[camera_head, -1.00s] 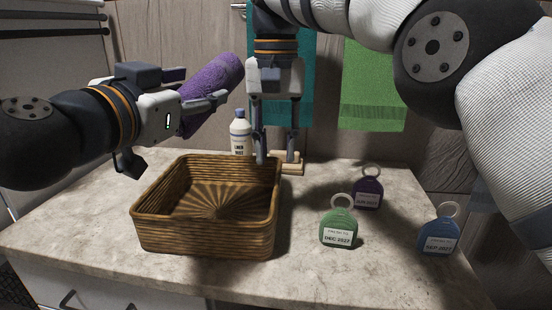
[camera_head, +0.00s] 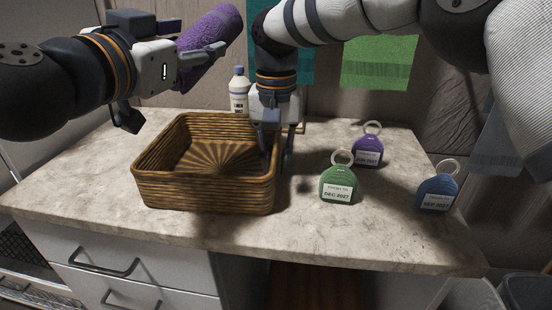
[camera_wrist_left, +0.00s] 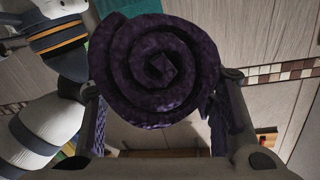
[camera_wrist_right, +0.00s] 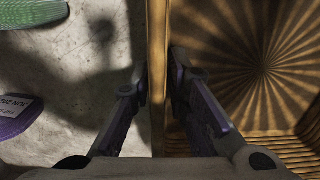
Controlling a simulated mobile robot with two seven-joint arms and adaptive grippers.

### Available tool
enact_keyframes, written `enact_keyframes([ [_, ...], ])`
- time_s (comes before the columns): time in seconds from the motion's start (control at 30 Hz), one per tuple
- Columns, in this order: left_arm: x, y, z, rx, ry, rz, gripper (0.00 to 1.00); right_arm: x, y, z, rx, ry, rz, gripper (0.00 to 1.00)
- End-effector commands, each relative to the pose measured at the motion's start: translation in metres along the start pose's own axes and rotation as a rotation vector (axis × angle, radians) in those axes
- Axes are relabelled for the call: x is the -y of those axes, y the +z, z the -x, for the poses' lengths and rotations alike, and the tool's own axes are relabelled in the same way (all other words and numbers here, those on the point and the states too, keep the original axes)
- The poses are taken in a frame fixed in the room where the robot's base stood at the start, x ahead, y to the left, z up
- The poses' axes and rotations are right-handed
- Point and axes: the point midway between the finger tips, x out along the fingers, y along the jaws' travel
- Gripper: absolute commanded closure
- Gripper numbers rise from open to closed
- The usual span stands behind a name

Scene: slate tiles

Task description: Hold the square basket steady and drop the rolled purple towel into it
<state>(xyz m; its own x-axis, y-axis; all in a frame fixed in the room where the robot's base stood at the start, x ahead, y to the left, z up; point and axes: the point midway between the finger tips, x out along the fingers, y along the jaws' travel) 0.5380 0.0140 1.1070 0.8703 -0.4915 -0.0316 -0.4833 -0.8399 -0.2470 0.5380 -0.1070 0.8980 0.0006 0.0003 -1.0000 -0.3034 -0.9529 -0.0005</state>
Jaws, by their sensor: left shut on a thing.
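The square basket (camera_head: 205,192), brown and woven, stands on the counter and looks empty. The rolled purple towel (camera_head: 212,42) is in my left gripper (camera_head: 190,62), above and behind the basket's left part. In the left wrist view the roll's spiral end (camera_wrist_left: 155,70) sits between the fingers. My right gripper (camera_head: 277,150) points down at the basket's right wall, one finger inside and one outside. In the right wrist view its fingers (camera_wrist_right: 157,85) close in on both faces of that wall (camera_wrist_right: 157,45) and appear to touch it.
A white bottle (camera_head: 239,92) stands behind the basket. Green (camera_head: 338,185), purple (camera_head: 368,150) and blue (camera_head: 437,193) ring-topped tags stand to the right on the counter (camera_head: 300,235). Teal and green (camera_head: 375,62) towels hang behind. The counter's left side is clear.

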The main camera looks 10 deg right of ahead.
Motion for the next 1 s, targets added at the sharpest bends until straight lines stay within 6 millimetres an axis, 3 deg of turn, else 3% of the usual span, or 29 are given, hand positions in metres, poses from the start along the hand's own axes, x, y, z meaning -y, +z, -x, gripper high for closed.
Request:
enact_keyframes([
  [0.23, 0.0, 0.001, 0.0, 0.0, 0.0, 0.0, 0.76, 0.0, 0.0, 0.0, 0.0, 0.0, 0.0, 1.0],
  [0.43, 0.003, 0.045, -0.001, 0.004, 0.0, 0.002, 0.76, 0.0, 0.0, 0.0, 0.0, 0.0, 0.0, 1.0],
  [0.8, -0.008, 0.093, -0.002, 0.002, 0.0, 0.002, 0.76, 0.0, 0.0, 0.0, 0.0, 0.0, 0.0, 1.0],
  [1.0, -0.011, 0.107, -0.003, 0.0, -0.001, 0.001, 0.76, 0.0, 0.0, 0.0, 0.0, 0.0, 0.0, 1.0],
])
